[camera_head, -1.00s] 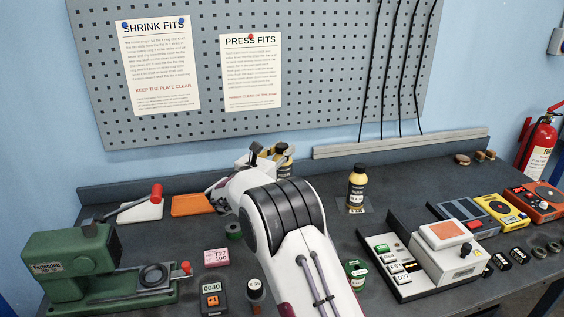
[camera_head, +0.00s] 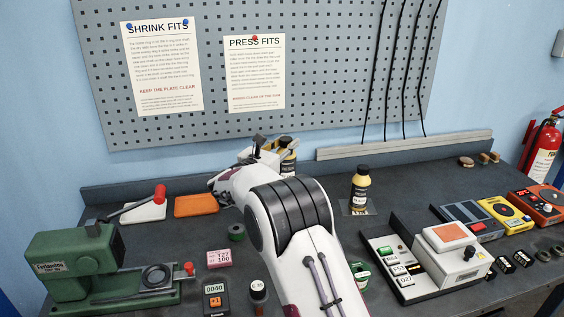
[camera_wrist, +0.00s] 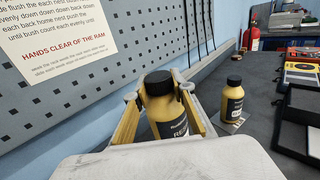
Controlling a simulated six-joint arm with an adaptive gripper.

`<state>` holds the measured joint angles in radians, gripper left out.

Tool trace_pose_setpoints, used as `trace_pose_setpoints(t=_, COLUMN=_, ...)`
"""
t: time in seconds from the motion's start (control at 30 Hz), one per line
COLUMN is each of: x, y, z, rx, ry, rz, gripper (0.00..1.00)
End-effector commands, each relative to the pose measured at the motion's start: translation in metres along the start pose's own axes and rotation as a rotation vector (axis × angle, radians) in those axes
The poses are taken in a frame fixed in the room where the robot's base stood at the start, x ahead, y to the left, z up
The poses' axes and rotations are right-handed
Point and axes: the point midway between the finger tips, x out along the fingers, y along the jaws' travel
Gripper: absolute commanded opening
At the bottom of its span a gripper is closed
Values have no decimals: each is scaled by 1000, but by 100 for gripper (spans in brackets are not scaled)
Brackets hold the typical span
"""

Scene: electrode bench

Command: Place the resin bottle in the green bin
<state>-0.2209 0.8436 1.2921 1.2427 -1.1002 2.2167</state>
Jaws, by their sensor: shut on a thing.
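My gripper (camera_wrist: 161,100) is shut on a yellow bottle (camera_wrist: 168,125) with a black cap and a dark label that starts with "RE". The bottle is upright between the fingers. In the head view, my gripper (camera_head: 272,152) is at the back of the bench by the pegboard, and the held bottle (camera_head: 289,146) shows partly behind it. A similar yellow bottle (camera_head: 360,187) with a black cap stands on a small flat pad to the right; the wrist view shows it too (camera_wrist: 232,103). I see no green bin in either view.
A green press (camera_head: 75,265) stands at left, near an orange tray (camera_head: 196,205) and a red-handled tool (camera_head: 158,193). A grey tray (camera_head: 385,262) with labelled blocks and coloured devices (camera_head: 505,210) are at right. My arm covers the bench's middle.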

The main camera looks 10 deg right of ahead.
Motion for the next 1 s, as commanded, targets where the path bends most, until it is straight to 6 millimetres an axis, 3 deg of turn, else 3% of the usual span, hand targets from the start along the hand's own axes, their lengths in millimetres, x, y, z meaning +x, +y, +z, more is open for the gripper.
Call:
trace_pose_setpoints(t=0.33, x=16, y=-16, z=28, rx=3, ry=-6, rz=28, gripper=0)
trace_pose_setpoints(t=0.57, x=17, y=2, z=35, rx=0, ry=-5, rz=174, gripper=0)
trace_pose_setpoints(t=1.0, x=2, y=38, z=17, rx=-1, ry=-4, rz=368, gripper=0)
